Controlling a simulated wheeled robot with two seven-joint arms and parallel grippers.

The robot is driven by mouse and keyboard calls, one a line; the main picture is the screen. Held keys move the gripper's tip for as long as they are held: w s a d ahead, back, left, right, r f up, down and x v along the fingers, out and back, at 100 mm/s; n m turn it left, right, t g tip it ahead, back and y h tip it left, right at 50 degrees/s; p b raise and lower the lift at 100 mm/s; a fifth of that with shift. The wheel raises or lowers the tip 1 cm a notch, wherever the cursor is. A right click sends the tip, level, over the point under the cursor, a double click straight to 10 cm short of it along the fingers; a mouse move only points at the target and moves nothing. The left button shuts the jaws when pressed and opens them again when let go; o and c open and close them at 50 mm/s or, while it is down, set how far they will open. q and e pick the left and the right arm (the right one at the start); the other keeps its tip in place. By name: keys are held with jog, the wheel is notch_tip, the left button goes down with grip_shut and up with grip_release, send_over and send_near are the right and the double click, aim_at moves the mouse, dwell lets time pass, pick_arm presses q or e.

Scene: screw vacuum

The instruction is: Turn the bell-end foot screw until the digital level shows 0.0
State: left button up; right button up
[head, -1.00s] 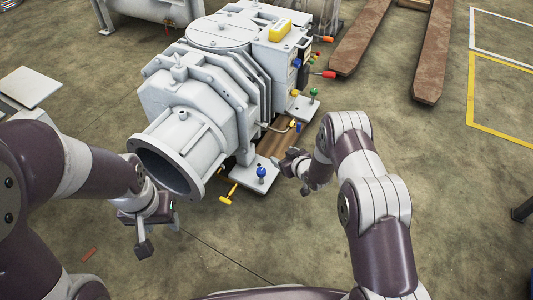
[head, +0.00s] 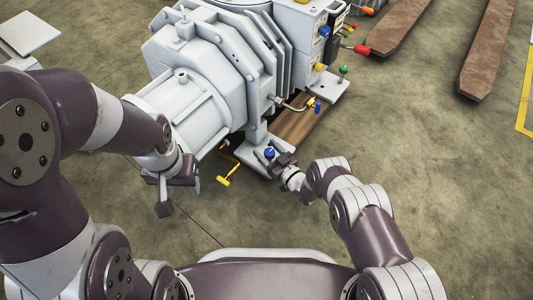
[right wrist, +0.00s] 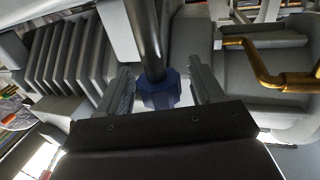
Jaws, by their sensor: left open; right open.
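The blue-knobbed foot screw (head: 269,153) stands on a white foot plate (head: 252,160) by the bell end of the big grey vacuum pump (head: 200,95). In the right wrist view the blue knob (right wrist: 158,90) and a dark rod show between the fingers of my right gripper (right wrist: 158,88). The fingers are open, one on each side, with gaps to the knob. In the head view my right gripper (head: 280,160) is right beside the screw. My left gripper (head: 165,198) is open and empty, in front of the bell end. The digital level is not in view now.
A green-knobbed screw (head: 343,71) stands on the farther plate. A red-handled lever (head: 361,49) juts from the pump's side. Rusty beams (head: 488,50) lie at the far right; floor between is clear.

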jog(key=shift+w+a, duration=0.25)
jog(key=shift+w, duration=0.05)
jog(key=c, duration=1)
jog(key=shift+h, duration=0.3)
